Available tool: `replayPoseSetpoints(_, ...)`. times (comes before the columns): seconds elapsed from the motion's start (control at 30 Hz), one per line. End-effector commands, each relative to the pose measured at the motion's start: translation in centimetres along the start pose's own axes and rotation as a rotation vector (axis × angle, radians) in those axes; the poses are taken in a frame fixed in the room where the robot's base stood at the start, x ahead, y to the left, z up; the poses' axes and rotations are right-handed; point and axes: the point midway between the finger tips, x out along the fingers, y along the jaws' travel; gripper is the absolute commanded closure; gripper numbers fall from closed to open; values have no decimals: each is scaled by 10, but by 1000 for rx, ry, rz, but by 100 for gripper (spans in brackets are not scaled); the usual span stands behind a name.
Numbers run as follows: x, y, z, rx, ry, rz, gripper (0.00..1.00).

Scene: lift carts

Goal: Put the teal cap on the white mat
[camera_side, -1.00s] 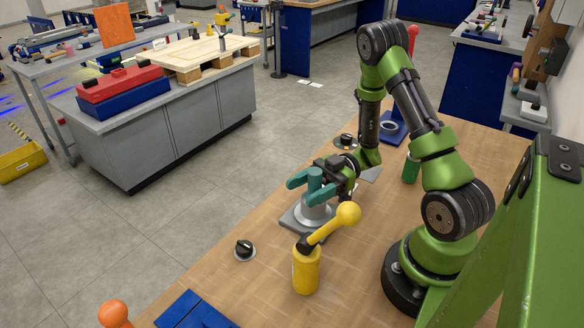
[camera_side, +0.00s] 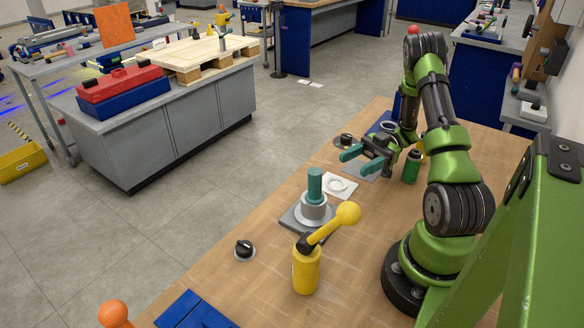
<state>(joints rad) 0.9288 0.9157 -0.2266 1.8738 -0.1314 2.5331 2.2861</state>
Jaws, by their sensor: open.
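The teal cap (camera_side: 315,185) is an upright cylinder standing on a round grey stepped holder with a square grey base plate (camera_side: 291,222). The white mat (camera_side: 348,193) lies flat on the table just behind and to the right of the holder, with a pale ring marking on it. The teal cap is apart from the mat. My gripper (camera_side: 361,162) has teal fingers, is open and empty, and hovers above and behind the white mat, clear of the cap.
A yellow bottle with a yellow ball-ended lever (camera_side: 306,270) stands in front of the holder. A green canister (camera_side: 411,168) stands right of my gripper. Black knobs (camera_side: 244,249) sit on the table. Blue plates (camera_side: 197,311) lie at the front edge. The wooden table's right-hand middle is clear.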

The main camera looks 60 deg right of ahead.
Motion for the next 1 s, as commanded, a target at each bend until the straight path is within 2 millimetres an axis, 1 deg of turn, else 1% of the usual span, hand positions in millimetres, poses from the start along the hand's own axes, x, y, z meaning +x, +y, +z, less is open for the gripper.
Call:
replayPoseSetpoints(0.07, 0, 0, -3, -33, -10, -15, 38)
replayPoseSetpoints(0.13, 6, -1, -9, -112, -35, -54, 38)
replayPoseSetpoints(0.17, 10, -1, -14, -169, -51, -81, 38)
replayPoseSetpoints(0.23, 25, -5, -27, -364, -97, -180, 38)
replayPoseSetpoints(0.27, 33, -7, -33, -477, -120, -240, 38)
replayPoseSetpoints(0.3, 45, -12, -42, -649, -147, -335, 38)
replayPoseSetpoints(0.37, 62, -19, -54, -921, -171, -487, 38)
replayPoseSetpoints(0.4, 72, -24, -60, -1099, -175, -593, 38)
replayPoseSetpoints(0.47, 86, -31, -68, -1363, -163, -758, 38)
replayPoseSetpoints(0.5, 94, -35, -72, -1537, -144, -872, 38)
replayPoseSetpoints(0.6, 112, -44, -82, -1936, -59, -1152, 38)
replayPoseSetpoints(0.67, 120, -47, -87, -2138, 9, -1311, 38)
replayPoseSetpoints(0.7, 125, -48, -91, -2266, 62, -1420, 38)
replayPoseSetpoints(0.77, 132, -50, -97, -2451, 157, -1589, 38)
replayPoseSetpoints(0.8, 138, -52, -101, -2575, 234, -1715, 38)
replayPoseSetpoints(0.83, 143, -53, -105, 2501, -285, 1705, 38)
replayPoseSetpoints(0.87, 147, -53, -110, 2356, -328, 1651, 38)
replayPoseSetpoints(0.9, 153, -54, -116, 2162, -377, 1579, 38)
replayPoseSetpoints(0.97, 162, -56, -126, 1888, -437, 1477, 38)
replayPoseSetpoints(1.0, 168, -56, -133, 1720, -467, 1415, 38)
